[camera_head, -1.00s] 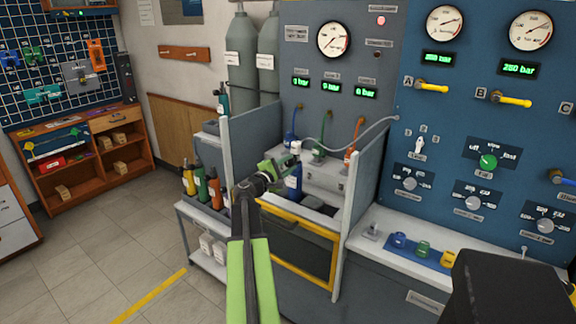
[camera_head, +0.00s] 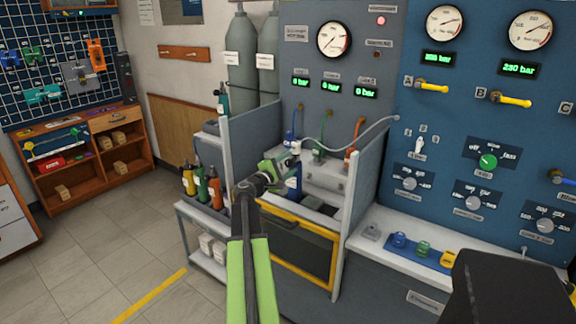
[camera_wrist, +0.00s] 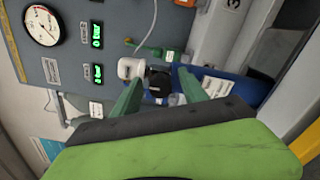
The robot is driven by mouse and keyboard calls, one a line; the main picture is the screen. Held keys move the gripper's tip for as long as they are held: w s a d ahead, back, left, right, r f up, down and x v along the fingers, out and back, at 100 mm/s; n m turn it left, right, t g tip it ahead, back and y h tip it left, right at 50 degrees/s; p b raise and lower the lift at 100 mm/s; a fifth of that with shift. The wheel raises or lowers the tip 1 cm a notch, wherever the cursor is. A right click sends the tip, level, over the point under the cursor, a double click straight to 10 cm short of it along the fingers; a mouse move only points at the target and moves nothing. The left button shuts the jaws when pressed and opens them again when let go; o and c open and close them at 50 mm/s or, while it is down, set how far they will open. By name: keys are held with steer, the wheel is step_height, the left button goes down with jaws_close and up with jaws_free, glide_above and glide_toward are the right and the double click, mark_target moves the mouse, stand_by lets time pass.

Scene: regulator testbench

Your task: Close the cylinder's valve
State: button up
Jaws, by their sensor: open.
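A blue cylinder (camera_head: 293,183) stands upright in the grey bay of the testbench. In the wrist view its blue body (camera_wrist: 238,86) lies sideways on the right, with a black valve knob (camera_wrist: 159,84) at its top. A white fitting (camera_wrist: 131,67) is beside the knob. My green gripper (camera_head: 283,161) is at the cylinder's top in the head view. In the wrist view my gripper (camera_wrist: 160,76) is open, with its two fingers on either side of the knob. I cannot tell whether they touch it. My gripper partly hides the cylinder's top.
Grey side walls (camera_head: 364,188) flank the bay, above a yellow-framed door (camera_head: 300,250). Blue, green and orange hoses (camera_head: 353,150) hang at its back. Several small cylinders (camera_head: 201,188) stand on a left cart. A grey hose (camera_head: 345,127) crosses above the bay.

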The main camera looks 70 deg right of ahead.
steer(key=v, duration=1.7)
steer(key=shift+a, duration=0.25)
steer(key=shift+w, duration=0.1)
